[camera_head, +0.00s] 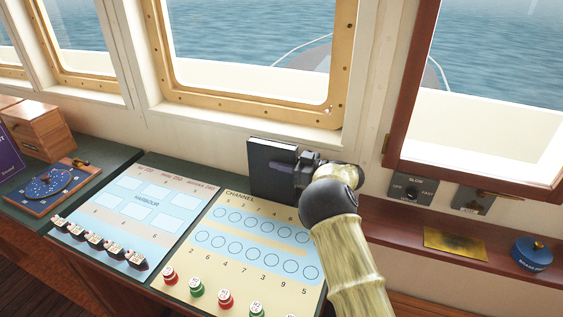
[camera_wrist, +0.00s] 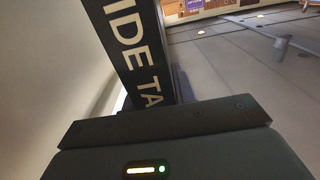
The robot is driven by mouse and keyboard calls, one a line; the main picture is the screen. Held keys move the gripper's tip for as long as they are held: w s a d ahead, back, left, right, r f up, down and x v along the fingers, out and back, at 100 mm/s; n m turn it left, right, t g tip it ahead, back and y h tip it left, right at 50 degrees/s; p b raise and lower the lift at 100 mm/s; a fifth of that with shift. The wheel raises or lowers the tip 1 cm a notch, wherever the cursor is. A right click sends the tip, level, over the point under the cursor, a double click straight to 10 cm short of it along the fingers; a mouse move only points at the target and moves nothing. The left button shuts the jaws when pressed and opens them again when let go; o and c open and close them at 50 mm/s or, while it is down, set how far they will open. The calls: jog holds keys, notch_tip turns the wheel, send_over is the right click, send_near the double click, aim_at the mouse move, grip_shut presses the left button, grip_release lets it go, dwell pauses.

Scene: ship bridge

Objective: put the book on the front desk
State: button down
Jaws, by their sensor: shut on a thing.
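A black book (camera_head: 270,172) stands upright at the back edge of the desk, close to the wall under the window. My gripper (camera_head: 298,172) is shut on the book from its right side. In the wrist view the book's dark spine (camera_wrist: 134,45) shows large pale letters reading "IDE TA". The front desk (camera_head: 134,160) is a long dark green top under the windows. Whether the book's lower edge touches the desk or the chart on it, I cannot tell.
On the desk lie a blue harbour board (camera_head: 137,205) with several small ships and a channel board (camera_head: 243,243) with red and green buoys. A shelf with a brass plate (camera_head: 455,244) is right.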

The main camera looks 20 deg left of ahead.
jog(key=c, duration=1.6)
grip_release()
jog(key=shift+f, duration=0.15)
jog(key=o, duration=0.5)
jog(key=shift+a, duration=0.1)
jog(key=d, duration=0.4)
jog(key=d+b, duration=0.1)
jog(key=d, duration=0.3)
jog(key=s+d+b, duration=0.1)
jog(key=d, duration=0.3)
jog(key=shift+d, duration=0.1)
